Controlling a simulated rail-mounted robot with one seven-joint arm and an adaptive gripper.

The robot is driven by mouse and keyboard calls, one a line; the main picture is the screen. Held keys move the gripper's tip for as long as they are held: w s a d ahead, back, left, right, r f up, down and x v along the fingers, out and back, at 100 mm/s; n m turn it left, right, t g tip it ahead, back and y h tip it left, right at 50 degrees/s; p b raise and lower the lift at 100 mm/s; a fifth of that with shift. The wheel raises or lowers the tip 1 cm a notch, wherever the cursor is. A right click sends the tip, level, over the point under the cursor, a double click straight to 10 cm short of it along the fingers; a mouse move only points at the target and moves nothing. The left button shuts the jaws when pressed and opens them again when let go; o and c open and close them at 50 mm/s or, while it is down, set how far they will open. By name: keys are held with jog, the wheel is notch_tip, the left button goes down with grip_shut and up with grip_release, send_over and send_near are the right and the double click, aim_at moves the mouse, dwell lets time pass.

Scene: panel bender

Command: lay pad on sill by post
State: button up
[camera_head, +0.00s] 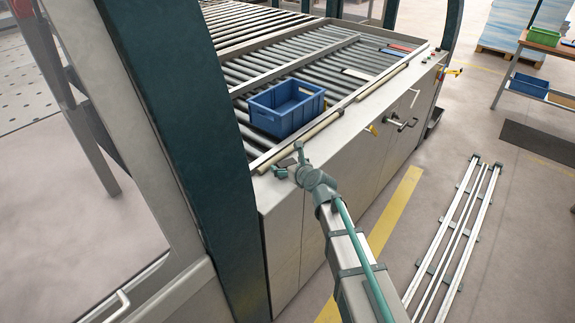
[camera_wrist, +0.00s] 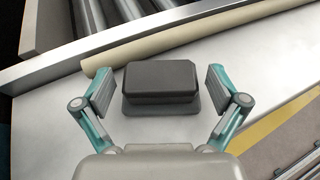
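The pad (camera_wrist: 160,78) is a dark grey block with a wider, flatter grey part at its near side. In the wrist view it sits between my fingers over the pale metal sill (camera_wrist: 60,125), and appears to rest on it. My gripper (camera_wrist: 158,88) is open, with a gap between the pad and each finger. In the head view my gripper (camera_head: 287,164) is low over the near end of the sill (camera_head: 340,143), close to the dark teal post (camera_head: 185,120). I cannot make out the pad clearly there.
A blue crate (camera_head: 286,108) stands on the roller bed (camera_head: 300,62) behind the sill. A beige rod (camera_wrist: 200,38) runs along the sill's inner side. Handles (camera_head: 402,123) stick out from the front. The sill farther along to the right looks mostly clear.

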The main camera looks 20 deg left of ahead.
jog(key=shift+r, duration=0.25)
jog(key=b+v, duration=0.2)
jog(key=v, duration=1)
jog(key=s+d+f+n+g+h, duration=0.2)
jog(key=s+d+f+n, duration=0.2)
jog(key=d+f, duration=0.55)
jog(key=s+d+f+n+g+h, duration=0.25)
jog(key=s+d+f+n, duration=0.2)
jog(key=f, duration=0.95)
jog(key=s+d+f+n+g+h, duration=0.2)
jog(key=s+d+f+n+g, duration=0.25)
jog(key=f, duration=0.65)
jog(key=s+d+f+n+g+h, duration=0.1)
jog(key=s+d+f+n, duration=0.3)
jog(key=s, duration=0.6)
jog(key=s+d+f+n+g+h, duration=0.1)
jog(key=s+d+f+n+g, duration=0.2)
jog(key=s+d+f+n, duration=0.2)
jog(key=s+d+f+n+g+h, duration=0.1)
jog(key=s+d+f+n+g, duration=0.2)
jog(key=s+d, duration=0.6)
jog(key=s+f+n, duration=0.1)
jog(key=s+f, duration=0.1)
jog(key=s, duration=0.4)
jog(key=shift+n, duration=0.3)
